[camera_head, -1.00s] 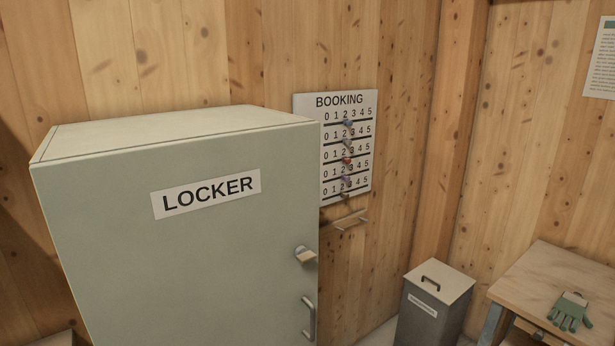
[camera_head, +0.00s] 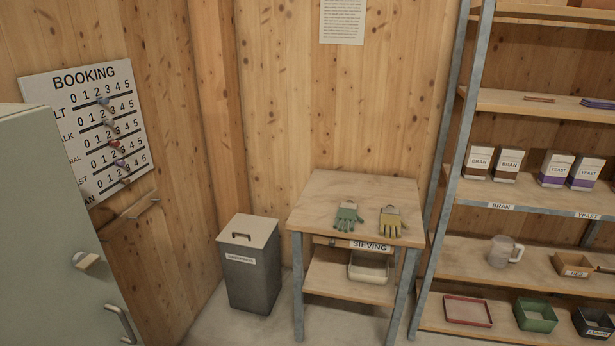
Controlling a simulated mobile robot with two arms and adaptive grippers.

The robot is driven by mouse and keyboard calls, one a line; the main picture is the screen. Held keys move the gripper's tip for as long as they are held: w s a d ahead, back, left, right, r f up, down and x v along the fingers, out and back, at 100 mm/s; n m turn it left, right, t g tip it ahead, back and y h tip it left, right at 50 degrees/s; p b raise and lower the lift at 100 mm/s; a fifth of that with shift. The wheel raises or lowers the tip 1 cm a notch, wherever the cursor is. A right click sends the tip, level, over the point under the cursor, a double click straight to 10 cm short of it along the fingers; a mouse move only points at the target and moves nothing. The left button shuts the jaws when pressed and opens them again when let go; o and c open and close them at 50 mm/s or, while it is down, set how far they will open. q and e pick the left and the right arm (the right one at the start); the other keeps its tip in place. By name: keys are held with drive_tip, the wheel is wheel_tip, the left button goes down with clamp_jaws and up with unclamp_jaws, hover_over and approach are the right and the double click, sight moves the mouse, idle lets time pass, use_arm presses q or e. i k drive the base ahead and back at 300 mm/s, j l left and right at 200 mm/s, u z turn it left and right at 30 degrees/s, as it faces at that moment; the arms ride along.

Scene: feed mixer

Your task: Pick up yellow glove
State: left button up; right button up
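A yellow glove (camera_head: 391,222) lies flat on the top of a small wooden table (camera_head: 335,186) labelled SIEVING, near its front right. A green glove (camera_head: 348,215) lies to its left on the same top, a small gap apart. Each glove has a pale cuff toward the wall and fingers toward the table's front edge. Neither of my grippers shows in the head view.
A grey lidded bin (camera_head: 249,262) stands left of the table. A shelf rack (camera_head: 452,180) with boxes, a jug (camera_head: 504,251) and trays stands close on the right. The locker (camera_head: 50,235) fills the left edge. A pale bin (camera_head: 368,267) sits on the table's lower shelf.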

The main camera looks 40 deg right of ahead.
sight(390, 218)
drive_tip(key=z, duration=1.85)
drive_tip(key=i, duration=0.25)
